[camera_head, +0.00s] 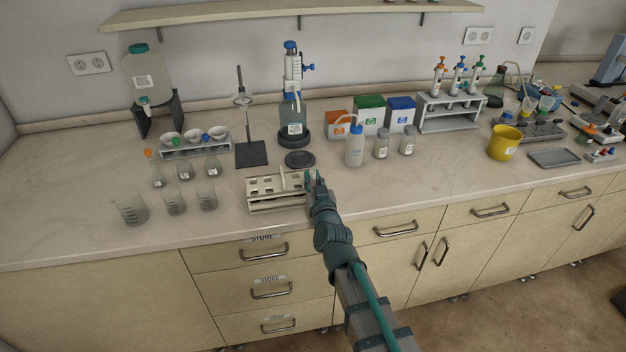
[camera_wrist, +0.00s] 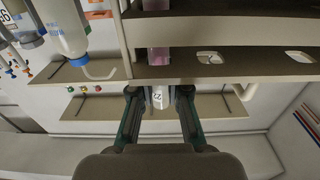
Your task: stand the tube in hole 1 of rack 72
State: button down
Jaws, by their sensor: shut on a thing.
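My gripper (camera_wrist: 158,95) is shut on the tube (camera_wrist: 159,98), whose pale upper part with a small dark-printed label sits between the fingers. The wrist view looks upside down. Pink (camera_wrist: 158,55) shows in line with the tube at the hole of the rack's upper plate, and again between the plates, so the tube appears to be down in an end hole. I cannot tell whether its bottom rests. In the head view my gripper (camera_head: 312,174) is at the right end of the beige rack (camera_head: 280,205), and the tube is hard to make out there. Other rack holes look empty.
Flasks and beakers (camera_head: 174,202) stand left of the rack. A dark round plate (camera_head: 299,159) lies behind it. A white wash bottle (camera_head: 355,146) and two jars (camera_head: 382,145) stand behind and to the right. The counter right of my gripper is clear.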

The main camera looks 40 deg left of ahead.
jog(key=c, duration=1.2)
grip_release()
jog(key=shift+f, duration=0.1)
jog(key=shift+o, duration=0.2)
